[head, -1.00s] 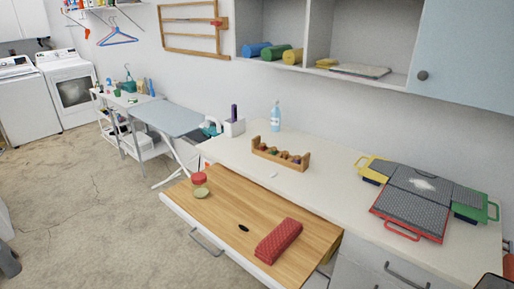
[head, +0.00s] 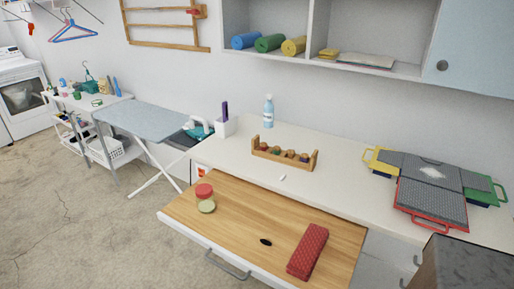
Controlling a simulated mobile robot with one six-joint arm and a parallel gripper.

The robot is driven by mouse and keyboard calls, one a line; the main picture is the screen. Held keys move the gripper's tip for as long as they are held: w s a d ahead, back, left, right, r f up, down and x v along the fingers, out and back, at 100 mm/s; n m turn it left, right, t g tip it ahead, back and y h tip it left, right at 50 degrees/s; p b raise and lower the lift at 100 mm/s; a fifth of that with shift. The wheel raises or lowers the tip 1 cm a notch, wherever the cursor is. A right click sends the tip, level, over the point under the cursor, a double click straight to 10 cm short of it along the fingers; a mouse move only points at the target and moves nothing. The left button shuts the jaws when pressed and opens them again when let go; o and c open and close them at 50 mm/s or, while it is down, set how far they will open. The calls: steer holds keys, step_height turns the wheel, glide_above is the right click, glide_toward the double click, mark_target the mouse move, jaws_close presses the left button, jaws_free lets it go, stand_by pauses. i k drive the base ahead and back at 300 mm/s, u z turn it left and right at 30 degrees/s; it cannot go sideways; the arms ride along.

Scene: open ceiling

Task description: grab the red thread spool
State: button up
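In the head view, a small wooden rack (head: 284,156) stands on the white counter against the wall. It holds several small round spools in dark and reddish tones. They are too small for me to tell surely which one is the red thread spool. A round red-topped thing (head: 204,190) sits on the pulled-out wooden board, at its far left, beside a pale green round tin (head: 207,206). I cannot tell whether it is a spool. My gripper is not in view.
A red patterned case (head: 308,251) and a small black oval thing (head: 265,242) lie on the wooden board (head: 235,220). Coloured-handled grey panels (head: 431,195) cover the counter's right. A dark boxy shape (head: 455,265) fills the lower right corner. Floor at left is open.

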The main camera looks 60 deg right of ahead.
mark_target(262, 146)
steer(key=i, duration=1.25)
steer(key=u, duration=1.15)
steer(key=k, duration=0.1)
steer(key=z, duration=2.85)
